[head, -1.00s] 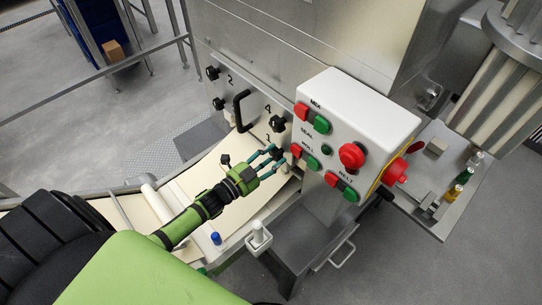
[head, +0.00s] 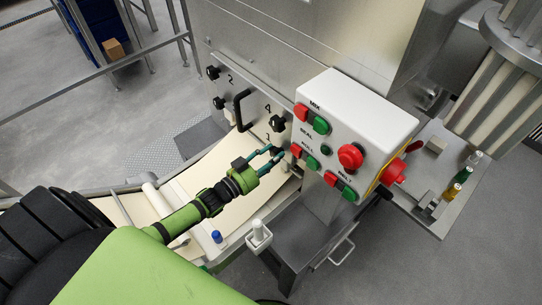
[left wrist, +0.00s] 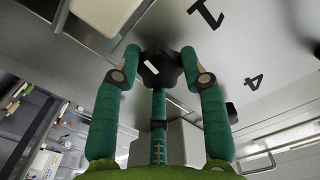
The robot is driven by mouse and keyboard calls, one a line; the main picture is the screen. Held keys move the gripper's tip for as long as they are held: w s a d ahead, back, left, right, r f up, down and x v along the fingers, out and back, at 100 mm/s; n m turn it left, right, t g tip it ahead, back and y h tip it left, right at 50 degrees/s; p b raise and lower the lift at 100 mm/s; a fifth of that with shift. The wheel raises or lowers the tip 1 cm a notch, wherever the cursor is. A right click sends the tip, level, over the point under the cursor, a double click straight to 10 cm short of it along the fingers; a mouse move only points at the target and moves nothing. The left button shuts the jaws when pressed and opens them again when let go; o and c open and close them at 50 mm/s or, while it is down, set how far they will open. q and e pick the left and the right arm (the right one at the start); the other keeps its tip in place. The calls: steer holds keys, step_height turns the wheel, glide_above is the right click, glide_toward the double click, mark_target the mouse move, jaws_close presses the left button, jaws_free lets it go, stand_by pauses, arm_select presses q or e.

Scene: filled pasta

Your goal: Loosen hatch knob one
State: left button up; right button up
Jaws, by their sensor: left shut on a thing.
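Hatch knob one is a dark lobed knob (left wrist: 160,67) with a white mark, beside the printed 1 on the grey hatch plate. In the left wrist view, the teal fingers of my left gripper (left wrist: 161,60) are closed around it, with fingertips on both sides. In the head view, my left gripper (head: 276,152) reaches from the left to the lower corner of the hatch (head: 258,113), just below the printed 1. There the fingers mostly hide the knob. My right gripper is not in view.
Other black knobs are near the hatch: one by the 4 (head: 277,123) and one by the 2 (head: 212,72). A black handle (head: 239,109) is on the hatch. The white button box (head: 355,105) stands close right of my gripper. A pale belt (head: 205,157) runs below.

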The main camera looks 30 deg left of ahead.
arm_select(q)
steer(key=shift+w+d+r, duration=0.1)
steer(key=shift+d+r, duration=0.05)
steer(key=shift+r, duration=0.15)
steer(key=o, duration=1.1)
steer(key=shift+o, duration=0.2)
steer(key=shift+f, duration=0.1)
steer(key=v, duration=0.7)
steer(key=shift+s, duration=0.35)
